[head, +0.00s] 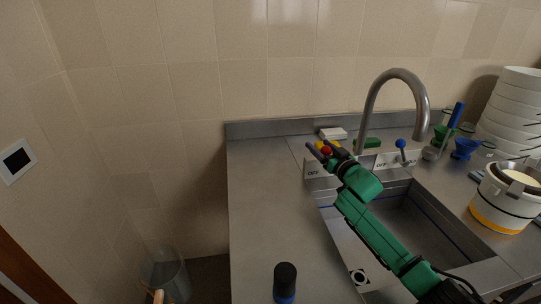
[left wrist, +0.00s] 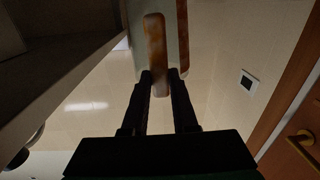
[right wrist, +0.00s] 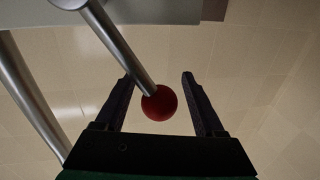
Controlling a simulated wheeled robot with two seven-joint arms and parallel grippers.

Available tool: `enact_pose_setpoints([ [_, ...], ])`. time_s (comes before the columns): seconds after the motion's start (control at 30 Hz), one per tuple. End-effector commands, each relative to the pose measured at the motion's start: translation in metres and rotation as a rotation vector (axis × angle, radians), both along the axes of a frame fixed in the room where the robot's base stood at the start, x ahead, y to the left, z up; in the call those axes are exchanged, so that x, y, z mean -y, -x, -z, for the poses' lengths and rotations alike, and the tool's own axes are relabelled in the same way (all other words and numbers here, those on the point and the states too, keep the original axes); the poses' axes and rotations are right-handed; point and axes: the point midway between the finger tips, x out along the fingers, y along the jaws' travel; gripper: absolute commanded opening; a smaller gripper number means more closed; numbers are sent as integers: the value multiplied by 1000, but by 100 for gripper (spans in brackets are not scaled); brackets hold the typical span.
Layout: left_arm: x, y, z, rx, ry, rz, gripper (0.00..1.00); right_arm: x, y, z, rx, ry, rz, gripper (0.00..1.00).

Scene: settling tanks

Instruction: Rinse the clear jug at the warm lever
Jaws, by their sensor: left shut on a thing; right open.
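The clear jug (head: 163,268) is at the lower left of the head view, left of the counter, partly cut off by the frame. Its orange-brown handle (left wrist: 155,45) shows in the left wrist view, with my left gripper (left wrist: 160,82) shut on it. My right gripper (head: 318,149) is open at the back of the sink. The warm lever's red knob (head: 326,150) is between its fingers, and the right wrist view shows the knob (right wrist: 160,103) with gaps on both sides. The steel faucet (head: 402,76) arches over the sink (head: 425,232). Any water is not visible.
A blue-knobbed lever (head: 400,143) stands right of the faucet. A dark-capped bottle (head: 285,280) stands at the counter's front. Stacked white bowls (head: 514,110) and a white pot (head: 503,198) are at right. The counter (head: 265,210) left of the sink is mostly clear.

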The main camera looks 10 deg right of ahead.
Motion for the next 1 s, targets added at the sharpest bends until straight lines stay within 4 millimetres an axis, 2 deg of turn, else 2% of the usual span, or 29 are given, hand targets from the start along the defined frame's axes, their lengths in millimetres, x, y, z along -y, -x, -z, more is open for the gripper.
enact_pose_setpoints([
  [0.17, 0, 0, 0, 1, 0, 0, 0, 0, 0, 0, 0, 0, 0, 71],
  [0.3, 0, 0, 0, 1, 0, 0, 0, 0, 0, 0, 0, 0, 0, 17],
  [0.33, 0, 0, 0, 1, 0, 0, 0, 0, 0, 0, 0, 0, 0, 6],
  [0.37, 0, 0, 0, 1, 0, 0, 0, 0, 0, 0, 0, 0, 0, 0],
  [1.0, 0, 0, 0, 1, 0, 0, 0, 0, 0, 0, 1, 1, 0, 0],
])
